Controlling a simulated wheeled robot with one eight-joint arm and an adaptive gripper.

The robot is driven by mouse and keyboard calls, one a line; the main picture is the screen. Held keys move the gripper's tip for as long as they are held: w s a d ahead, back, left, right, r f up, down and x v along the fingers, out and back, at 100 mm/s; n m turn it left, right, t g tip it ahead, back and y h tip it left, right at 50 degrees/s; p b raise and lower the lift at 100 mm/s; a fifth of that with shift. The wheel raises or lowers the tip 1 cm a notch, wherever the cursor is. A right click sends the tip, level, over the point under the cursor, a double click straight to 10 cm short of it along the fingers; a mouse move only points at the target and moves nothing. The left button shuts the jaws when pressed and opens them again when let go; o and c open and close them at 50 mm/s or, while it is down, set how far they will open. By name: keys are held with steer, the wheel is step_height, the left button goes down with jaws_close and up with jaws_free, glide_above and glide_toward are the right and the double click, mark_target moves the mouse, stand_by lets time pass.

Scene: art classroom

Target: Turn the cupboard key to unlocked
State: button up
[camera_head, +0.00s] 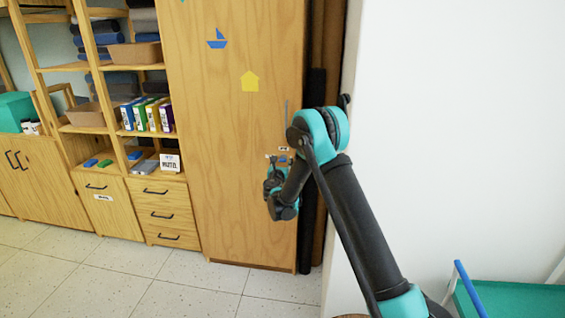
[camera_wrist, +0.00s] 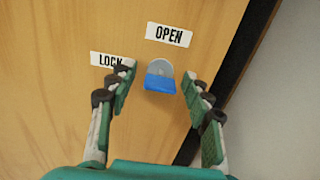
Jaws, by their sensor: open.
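The cupboard (camera_head: 235,130) is a tall wooden one with a blue boat and a yellow house sticker. In the wrist view its door (camera_wrist: 65,30) carries an OPEN label (camera_wrist: 169,35) above and a LOCK label (camera_wrist: 104,59) to the left of the key. The key (camera_wrist: 160,83) has a blue head at a round grey lock plate (camera_wrist: 160,67). My gripper (camera_wrist: 159,84) is open, with one teal finger on each side of the key and gaps between. In the head view my gripper (camera_head: 275,164) is at the cupboard's right side, and the arm hides the key.
A white wall (camera_head: 460,130) stands close to the right of the cupboard. A dark upright strip (camera_head: 315,180) runs beside the door. Shelves with books (camera_head: 145,115) and drawers (camera_head: 165,212) stand to the left. A teal tray or cart (camera_head: 515,300) is at lower right. The floor in front is clear.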

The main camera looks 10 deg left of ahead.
jaws_close()
stand_by(0.3)
steer(key=m, duration=0.4)
steer(key=shift+m, duration=0.4)
steer(key=m, duration=0.4)
steer(key=shift+m, duration=0.3)
steer(key=m, duration=0.4)
steer(key=shift+m, duration=2.2)
